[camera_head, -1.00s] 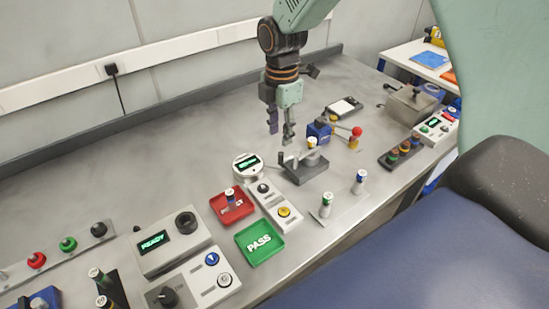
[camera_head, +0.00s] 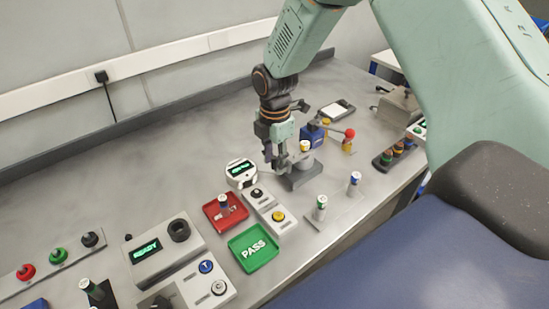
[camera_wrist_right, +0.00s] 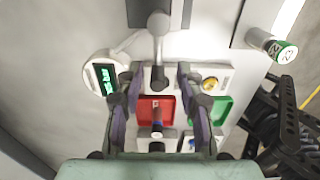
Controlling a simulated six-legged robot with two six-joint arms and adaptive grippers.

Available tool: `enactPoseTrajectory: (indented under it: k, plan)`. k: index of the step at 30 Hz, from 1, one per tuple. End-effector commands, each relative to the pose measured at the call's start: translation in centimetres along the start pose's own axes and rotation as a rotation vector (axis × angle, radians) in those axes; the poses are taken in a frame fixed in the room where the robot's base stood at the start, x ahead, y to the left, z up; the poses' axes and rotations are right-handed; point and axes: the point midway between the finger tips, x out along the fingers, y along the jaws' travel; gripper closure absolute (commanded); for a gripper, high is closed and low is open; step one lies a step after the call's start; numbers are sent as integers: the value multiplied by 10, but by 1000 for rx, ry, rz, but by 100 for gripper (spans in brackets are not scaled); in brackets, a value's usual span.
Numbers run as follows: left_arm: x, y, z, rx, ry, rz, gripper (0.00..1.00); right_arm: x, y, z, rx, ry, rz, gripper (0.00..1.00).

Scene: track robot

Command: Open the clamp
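The clamp is a dark grey block (camera_head: 303,177) on the bench, with a yellow-topped cylinder (camera_head: 305,147) standing at it. My right gripper (camera_head: 275,164) is low at the clamp's left side, pointing down. In the right wrist view, my right gripper (camera_wrist_right: 160,72) has its two fingers apart, with a visible gap between them. A grey ball-ended lever (camera_wrist_right: 158,22) of the clamp shows above the fingertips there; I cannot tell whether a finger touches it. The clamp's lever is mostly hidden by the gripper in the head view. My left gripper is not in view.
A white round display (camera_head: 241,172) and a button panel (camera_head: 270,212) stand close left of and in front of the clamp. A red tray (camera_head: 210,208) and green PASS tray (camera_head: 253,265) lie nearby.

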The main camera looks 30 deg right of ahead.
Motion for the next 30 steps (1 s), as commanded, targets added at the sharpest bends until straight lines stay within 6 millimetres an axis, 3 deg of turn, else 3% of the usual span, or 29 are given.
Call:
enactPoseTrajectory:
  k: [2, 15, 30]
  plan:
    - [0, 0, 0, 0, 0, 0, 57, 0, 1, 0, 0, 0, 0, 63]
    - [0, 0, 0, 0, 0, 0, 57, 0, 1, 0, 0, 0, -1, 100]
    - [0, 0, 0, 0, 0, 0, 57, 0, 1, 0, 0, 0, -1, 100]
